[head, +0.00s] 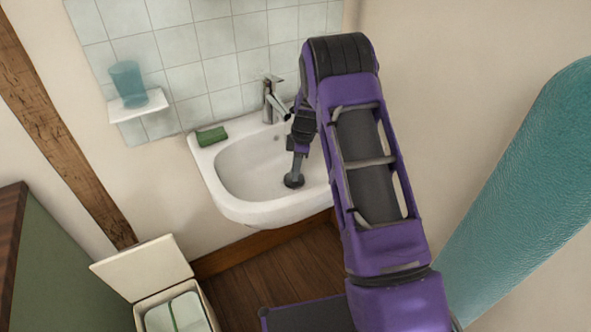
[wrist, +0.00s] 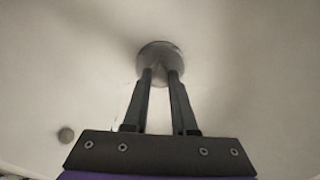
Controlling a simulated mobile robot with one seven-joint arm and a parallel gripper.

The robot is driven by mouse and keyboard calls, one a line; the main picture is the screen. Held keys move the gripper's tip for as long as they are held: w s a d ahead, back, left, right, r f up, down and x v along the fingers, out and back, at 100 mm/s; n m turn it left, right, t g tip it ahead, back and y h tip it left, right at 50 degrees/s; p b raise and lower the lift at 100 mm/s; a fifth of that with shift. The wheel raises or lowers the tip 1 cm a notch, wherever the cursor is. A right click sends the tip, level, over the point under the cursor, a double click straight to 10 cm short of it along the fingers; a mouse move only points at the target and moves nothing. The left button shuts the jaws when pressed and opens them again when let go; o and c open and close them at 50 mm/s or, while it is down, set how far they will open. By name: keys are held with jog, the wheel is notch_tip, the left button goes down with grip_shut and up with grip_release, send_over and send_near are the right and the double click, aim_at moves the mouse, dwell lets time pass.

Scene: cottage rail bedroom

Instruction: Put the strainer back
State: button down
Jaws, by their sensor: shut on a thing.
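The strainer (head: 293,182) is a small dark grey disc low in the white sink basin (head: 240,172), right of the basin's middle. It also shows in the wrist view (wrist: 158,48) as a round metal disc with a knob in its middle. My gripper (head: 297,170) reaches down into the basin from the right. Its two fingers, close together in the wrist view (wrist: 161,78), are shut on the strainer's knob. The drain hole does not show apart from the strainer. I cannot tell whether the strainer touches the basin floor or sits in the drain.
The faucet (head: 272,100) stands at the back rim, close to my wrist. A green sponge (head: 211,137) lies on the left rim. A teal cup (head: 128,83) stands on a wall shelf (head: 140,106). An open-lidded bin (head: 176,306) is at lower left.

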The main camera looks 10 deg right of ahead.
aim_at(301, 179)
jog(key=c, duration=0.7)
grip_release()
jog(key=shift+f, duration=0.1)
jog(key=r, duration=0.4)
jog(key=d+r+p, duration=0.1)
jog(key=r, duration=0.3)
jog(key=d+r, duration=0.1)
jog(key=r, duration=0.3)
jog(key=shift+s, duration=0.1)
jog(key=shift+r, duration=0.15)
